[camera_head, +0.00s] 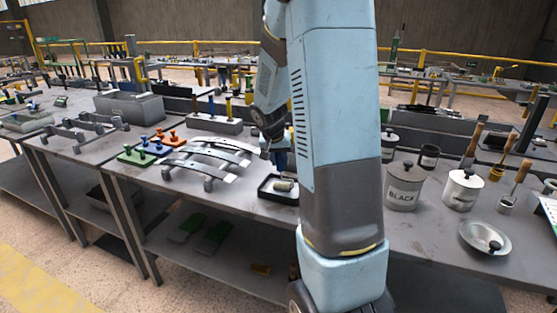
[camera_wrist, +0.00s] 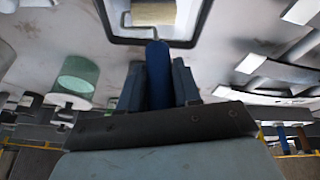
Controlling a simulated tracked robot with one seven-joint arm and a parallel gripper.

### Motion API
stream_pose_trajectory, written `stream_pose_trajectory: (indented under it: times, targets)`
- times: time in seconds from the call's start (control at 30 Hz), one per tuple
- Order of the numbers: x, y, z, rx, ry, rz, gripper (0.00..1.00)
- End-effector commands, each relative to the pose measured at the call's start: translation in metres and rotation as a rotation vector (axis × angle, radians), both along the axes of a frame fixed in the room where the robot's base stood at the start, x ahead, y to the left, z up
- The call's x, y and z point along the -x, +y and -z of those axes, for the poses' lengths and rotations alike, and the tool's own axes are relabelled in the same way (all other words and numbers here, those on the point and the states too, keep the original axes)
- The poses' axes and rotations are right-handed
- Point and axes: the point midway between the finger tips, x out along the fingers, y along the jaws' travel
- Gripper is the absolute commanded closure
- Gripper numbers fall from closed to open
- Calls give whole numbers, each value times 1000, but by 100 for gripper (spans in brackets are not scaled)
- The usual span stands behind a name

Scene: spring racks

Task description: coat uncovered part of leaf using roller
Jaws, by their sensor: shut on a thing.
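My gripper (camera_wrist: 158,85) is shut on the blue handle (camera_wrist: 157,62) of the roller. The roller's pale cylinder (camera_wrist: 153,14) is over or in the black-rimmed tray (camera_wrist: 122,40); I cannot tell if it touches the bottom. In the head view the roller (camera_head: 283,185) shows at the tray (camera_head: 267,193), with my arm covering much of the gripper. Several curved grey leaves (camera_head: 205,158) rest on a rack left of the tray. They also show at the right of the wrist view (camera_wrist: 275,70). Coated and bare parts are hard to tell apart.
Right of my arm stand a can marked BLACK (camera_head: 402,190), a white pot (camera_head: 463,190) with a brush, and a shallow bowl (camera_head: 486,238). Green, blue and orange knobbed blocks (camera_head: 156,148) lie left of the leaves. A grey bin (camera_head: 130,107) stands behind.

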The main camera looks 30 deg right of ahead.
Motion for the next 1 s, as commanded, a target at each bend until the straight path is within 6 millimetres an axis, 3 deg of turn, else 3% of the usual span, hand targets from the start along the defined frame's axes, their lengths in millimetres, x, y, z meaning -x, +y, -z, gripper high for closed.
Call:
stream_pose_trajectory:
  times: [0.37, 1.0]
  targets:
    - [2, 2, 0, -1, 8, -1, 98]
    - [1, 1, -41, -1, 3, 0, 98]
